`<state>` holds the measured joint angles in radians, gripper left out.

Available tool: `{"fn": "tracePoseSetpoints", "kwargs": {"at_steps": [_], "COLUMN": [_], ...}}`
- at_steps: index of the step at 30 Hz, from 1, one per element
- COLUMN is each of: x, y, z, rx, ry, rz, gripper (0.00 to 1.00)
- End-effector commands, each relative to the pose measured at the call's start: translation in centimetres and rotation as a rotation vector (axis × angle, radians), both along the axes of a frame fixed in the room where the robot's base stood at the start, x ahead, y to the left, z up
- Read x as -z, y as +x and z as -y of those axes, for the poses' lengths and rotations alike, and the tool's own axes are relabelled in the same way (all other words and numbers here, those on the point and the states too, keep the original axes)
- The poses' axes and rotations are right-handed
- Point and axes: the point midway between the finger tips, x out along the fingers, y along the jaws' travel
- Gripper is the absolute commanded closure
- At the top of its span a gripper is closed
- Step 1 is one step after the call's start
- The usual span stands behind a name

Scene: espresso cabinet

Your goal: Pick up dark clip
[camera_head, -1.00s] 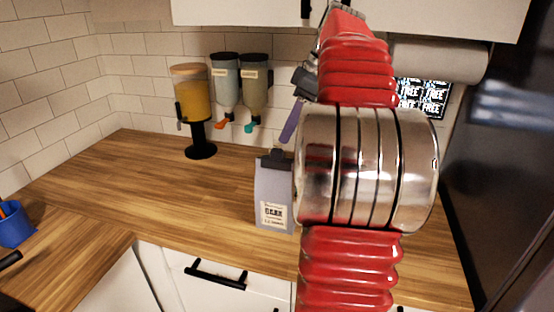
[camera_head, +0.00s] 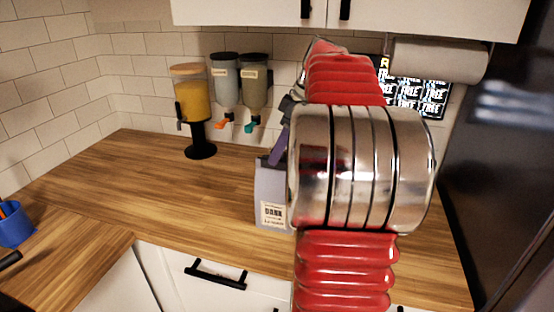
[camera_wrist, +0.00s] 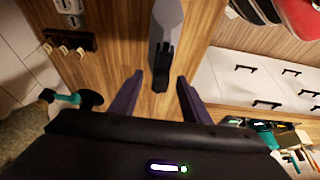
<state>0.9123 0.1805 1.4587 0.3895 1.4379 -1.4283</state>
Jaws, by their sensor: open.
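The dark clip (camera_wrist: 163,69) is black and sits on the top edge of a grey bag (camera_head: 270,196) with a label reading "DARK". The bag stands upright on the wooden counter. In the wrist view, my gripper (camera_wrist: 160,77) is open, with its purple fingers apart on either side of the clip. I cannot tell whether they are level with it. In the head view, a purple finger (camera_head: 281,147) overlaps the clip and bag top and hides much of the clip. My arm covers the bag's right side.
A juice dispenser (camera_head: 190,105) and two wall-mounted dispensers (camera_head: 225,82) are at the back. A blue cup (camera_head: 14,226) is at far left. The counter (camera_head: 150,190) left of the bag is clear. A paper roll (camera_head: 438,60) hangs under the cabinet at right.

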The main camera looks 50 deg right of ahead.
Motion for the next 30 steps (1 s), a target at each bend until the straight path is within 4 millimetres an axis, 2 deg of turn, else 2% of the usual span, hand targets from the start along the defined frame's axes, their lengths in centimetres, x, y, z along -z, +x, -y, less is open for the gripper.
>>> {"fn": "tracePoseSetpoints", "kwargs": {"at_steps": [3,6,22,30], "x": [1.4,2.0,2.1,2.1], "y": [0.6,0.8,0.8,0.8], "z": [-0.3,-0.5,-0.5,-0.5], "rx": [-0.002,-0.002,-0.001,-0.002], "ry": [0.001,0.001,0.000,0.000], "rz": [-0.001,-0.001,0.000,0.000], "gripper": [0.57,0.57,0.57,0.75]}}
